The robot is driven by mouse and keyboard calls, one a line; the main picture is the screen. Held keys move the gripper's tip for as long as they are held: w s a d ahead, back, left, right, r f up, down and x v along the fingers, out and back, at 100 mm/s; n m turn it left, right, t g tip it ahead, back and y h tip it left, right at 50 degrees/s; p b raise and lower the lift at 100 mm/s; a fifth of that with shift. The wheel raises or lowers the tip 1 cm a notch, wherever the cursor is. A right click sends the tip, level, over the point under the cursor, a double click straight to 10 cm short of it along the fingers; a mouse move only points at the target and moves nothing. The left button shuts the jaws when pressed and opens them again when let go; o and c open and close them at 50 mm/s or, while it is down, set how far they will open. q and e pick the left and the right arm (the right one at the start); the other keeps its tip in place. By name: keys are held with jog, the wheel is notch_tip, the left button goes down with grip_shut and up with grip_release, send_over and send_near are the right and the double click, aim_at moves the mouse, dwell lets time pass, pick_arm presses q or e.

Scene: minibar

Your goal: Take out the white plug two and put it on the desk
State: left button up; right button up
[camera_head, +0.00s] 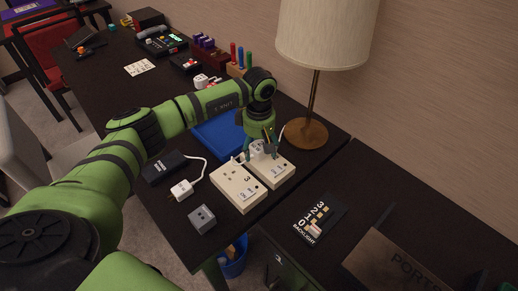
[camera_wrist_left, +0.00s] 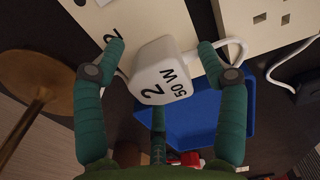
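The white plug two (camera_wrist_left: 165,78), marked "2" and "50 W", sits at a cream socket box (camera_wrist_left: 90,22) in the left wrist view, with a white cable at its side. In the head view the white plug (camera_head: 257,148) is partly hidden by my gripper, at the far end of the rear socket box (camera_head: 279,174). My left gripper (camera_head: 262,150) points down around it. In the left wrist view the gripper (camera_wrist_left: 161,60) has its fingers on both sides of the plug with visible gaps, so it is open. The right gripper is not in view.
A second socket box (camera_head: 238,187) stands beside the first. A white plug (camera_head: 181,190), black adapter (camera_head: 166,167) and grey cube (camera_head: 202,219) lie nearby on the dark desk (camera_head: 180,222). A blue tray (camera_head: 218,137) lies behind, a lamp (camera_head: 306,134) at right.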

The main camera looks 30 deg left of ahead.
aim_at(259, 145)
pick_arm(q)
grip_shut()
jog(key=shift+r, duration=0.15)
jog(key=shift+w+r+p, duration=0.1)
jog(key=shift+r+p, duration=0.55)
jog(key=shift+r, duration=0.3)
jog(key=shift+r+p, duration=1.05)
jog(key=shift+r, duration=0.85)
